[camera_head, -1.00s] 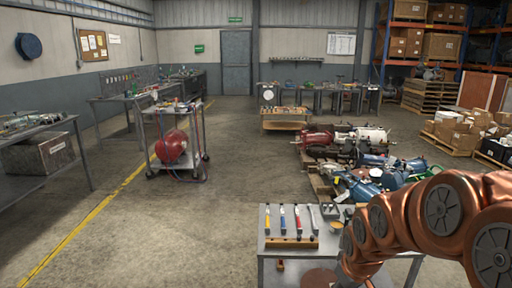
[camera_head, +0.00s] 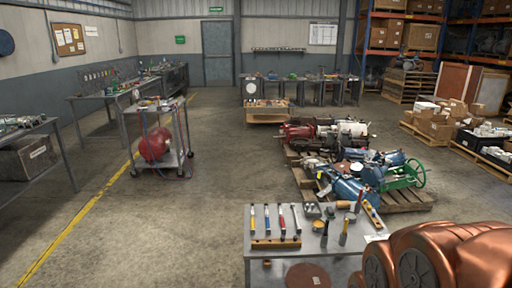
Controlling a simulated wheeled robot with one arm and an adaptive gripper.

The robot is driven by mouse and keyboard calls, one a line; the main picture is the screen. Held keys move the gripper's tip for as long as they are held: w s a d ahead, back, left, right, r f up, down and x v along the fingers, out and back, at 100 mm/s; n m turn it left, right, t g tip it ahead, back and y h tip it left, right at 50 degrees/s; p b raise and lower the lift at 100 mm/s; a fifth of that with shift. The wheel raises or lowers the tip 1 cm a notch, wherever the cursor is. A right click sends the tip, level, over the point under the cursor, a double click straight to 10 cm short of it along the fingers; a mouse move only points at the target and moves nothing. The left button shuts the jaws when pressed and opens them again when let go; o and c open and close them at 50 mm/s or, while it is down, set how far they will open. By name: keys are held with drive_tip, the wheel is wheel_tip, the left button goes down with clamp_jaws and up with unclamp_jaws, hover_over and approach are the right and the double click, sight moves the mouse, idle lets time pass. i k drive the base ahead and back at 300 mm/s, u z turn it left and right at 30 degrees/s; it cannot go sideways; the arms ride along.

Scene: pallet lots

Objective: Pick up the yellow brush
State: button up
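A grey metal table (camera_head: 285,209) stands in the lower middle. Several long-handled tools lie in a row by a wooden block (camera_head: 276,243) at its front left. One of these has a yellow-ended handle (camera_head: 252,219). Small upright tools with dark and yellowish parts (camera_head: 344,231) stand to the right of them. At this size I cannot tell which piece is the yellow brush. My copper-coloured arm fills the lower right corner, to the right of the table. My gripper is outside the view.
A yellow level-like bar (camera_head: 373,214) and a white paper (camera_head: 376,237) lie at the table's right side. Pallets with blue and red machines (camera_head: 350,190) stand behind the table. A cart with a red tank (camera_head: 155,145) is left of centre. The floor left of the table is clear.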

sight(345, 229)
drive_tip(key=z, duration=0.05)
drive_tip(key=k, duration=0.65)
drive_tip(key=z, duration=0.55)
drive_tip(key=i, duration=0.6)
drive_tip(key=z, duration=0.85)
drive_tip(key=i, duration=0.65)
drive_tip(key=u, duration=0.55)
drive_tip(key=i, duration=1)
drive_tip(key=u, duration=0.8)
